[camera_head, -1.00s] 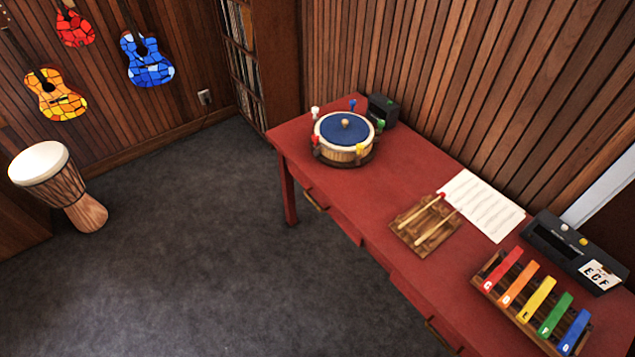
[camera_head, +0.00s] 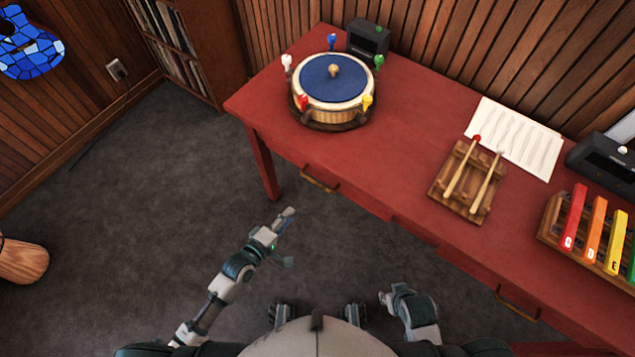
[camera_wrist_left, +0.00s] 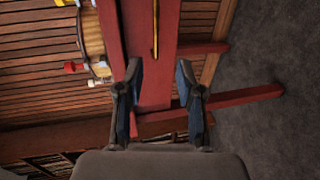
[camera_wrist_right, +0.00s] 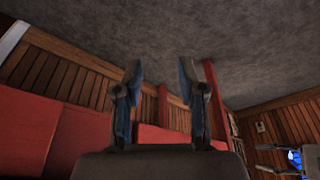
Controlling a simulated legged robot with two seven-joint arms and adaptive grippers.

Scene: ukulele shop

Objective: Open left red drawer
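The red desk's left drawer (camera_head: 345,197) has a brass handle (camera_head: 320,180) on its front and looks shut. In the left wrist view the handle (camera_wrist_left: 155,30) is a thin upright yellow strip between and beyond my fingers. My left gripper (camera_head: 286,240) is open and empty, in front of and a little left of the handle, apart from it. It also shows in the left wrist view (camera_wrist_left: 160,95). My right gripper shows open and empty in the right wrist view (camera_wrist_right: 160,95); in the head view my right arm is low, near my body, and its fingers are hard to make out.
A blue-topped drum (camera_head: 335,80), a mallet board (camera_head: 467,180), a music sheet (camera_head: 515,140) and a colored xylophone (camera_head: 595,230) lie on the desk. A second handle (camera_head: 518,302) is at the right. The desk leg (camera_head: 262,165) stands left of the drawer.

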